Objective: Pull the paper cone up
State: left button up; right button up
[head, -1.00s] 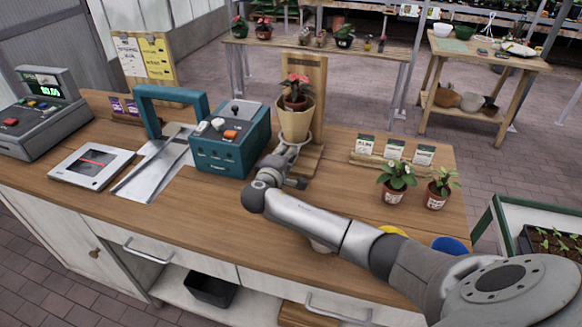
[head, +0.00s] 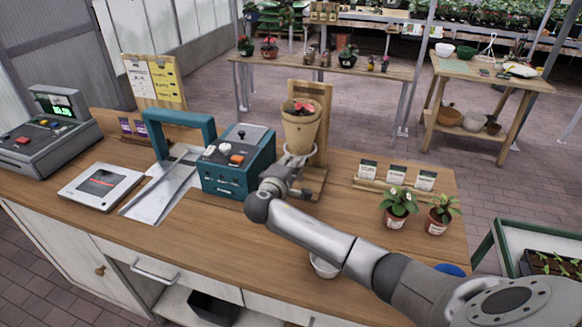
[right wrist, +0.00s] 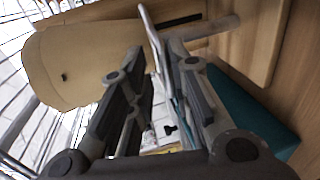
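The tan paper cone (head: 300,130) stands upright in front of a wooden stand (head: 322,100) on the counter. It surrounds the potted plant, and only red petals (head: 302,106) show at its top; the pot is hidden. A pale ring (head: 299,156) encircles the cone's lower end. My right gripper (head: 288,168) is just below and beside the cone at this ring. In the right wrist view the cone (right wrist: 85,60) is to the left, and the thin ring (right wrist: 152,35) runs between the fingertips, which look closed on it. My left gripper is out of view.
A teal machine (head: 238,165) stands close to the left of my right gripper. Two potted plants (head: 398,206) and a card rack (head: 395,180) are to the right. A small white bowl (head: 323,266) lies under my forearm.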

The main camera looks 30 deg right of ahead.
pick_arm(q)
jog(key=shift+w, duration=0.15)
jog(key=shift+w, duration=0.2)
pick_arm(e)
jog(key=v, duration=1.2)
jog(key=shift+a, duration=0.1)
